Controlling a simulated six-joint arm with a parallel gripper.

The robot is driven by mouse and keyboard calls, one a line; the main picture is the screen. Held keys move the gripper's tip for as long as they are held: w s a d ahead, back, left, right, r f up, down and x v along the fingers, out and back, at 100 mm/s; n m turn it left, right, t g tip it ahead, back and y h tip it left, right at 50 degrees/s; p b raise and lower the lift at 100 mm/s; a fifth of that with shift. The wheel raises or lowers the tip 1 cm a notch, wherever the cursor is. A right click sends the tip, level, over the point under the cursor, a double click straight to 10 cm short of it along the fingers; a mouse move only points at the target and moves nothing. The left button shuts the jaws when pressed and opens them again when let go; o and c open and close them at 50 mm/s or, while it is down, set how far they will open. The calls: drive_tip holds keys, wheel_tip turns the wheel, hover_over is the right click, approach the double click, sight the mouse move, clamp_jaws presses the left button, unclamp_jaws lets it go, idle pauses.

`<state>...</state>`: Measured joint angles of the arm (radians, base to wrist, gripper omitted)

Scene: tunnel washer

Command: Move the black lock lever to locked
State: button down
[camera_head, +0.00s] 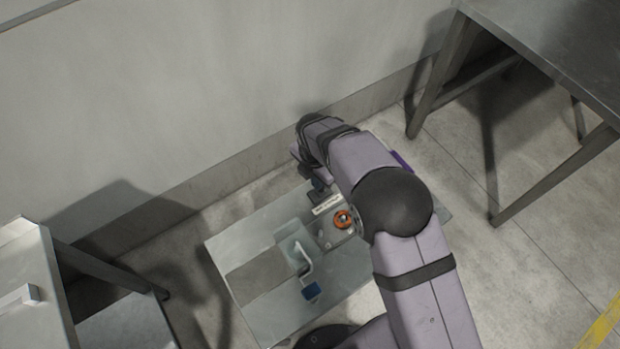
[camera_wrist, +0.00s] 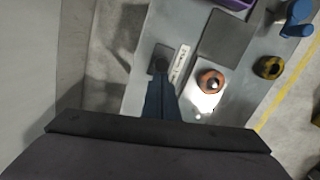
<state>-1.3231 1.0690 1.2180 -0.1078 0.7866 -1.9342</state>
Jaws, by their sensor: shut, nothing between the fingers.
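A dark square plate with a blackish part on it, which looks like the lock lever (camera_wrist: 159,60), lies right at my fingertips in the wrist view. In the head view the dark lock base (camera_head: 318,196) shows partly under my gripper. My gripper (camera_wrist: 160,80) is shut and empty, its bluish fingers together and pointing at the dark part. I cannot tell whether they touch it. In the head view my gripper (camera_head: 316,184) points down over the panel's back edge. A white label strip (camera_wrist: 180,62) lies just right of the lock. The lever's exact angle is unclear.
The grey panel (camera_head: 275,325) carries an orange ring knob (camera_head: 343,218), a white handle (camera_head: 304,262) and a blue part (camera_head: 311,290). A yellow-black knob (camera_wrist: 269,67) and a blue handle (camera_wrist: 296,18) lie to the right. A wall (camera_head: 190,90) stands behind; a table (camera_head: 560,50) stands right.

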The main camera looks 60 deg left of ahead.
drive_tip(key=shift+w+b, duration=0.55)
drive_tip(key=shift+w, duration=1.45)
drive_tip(key=shift+r, duration=0.15)
drive_tip(key=shift+s+r+p, duration=0.3)
drive_tip(key=shift+s, duration=0.2)
wheel_tip(320, 180, up, 11)
drive_tip(key=d, duration=0.1)
drive_tip(key=shift+s+d+f+b, duration=0.15)
drive_tip(key=shift+s+d+b, duration=0.05)
drive_tip(key=shift+s+b, duration=0.15)
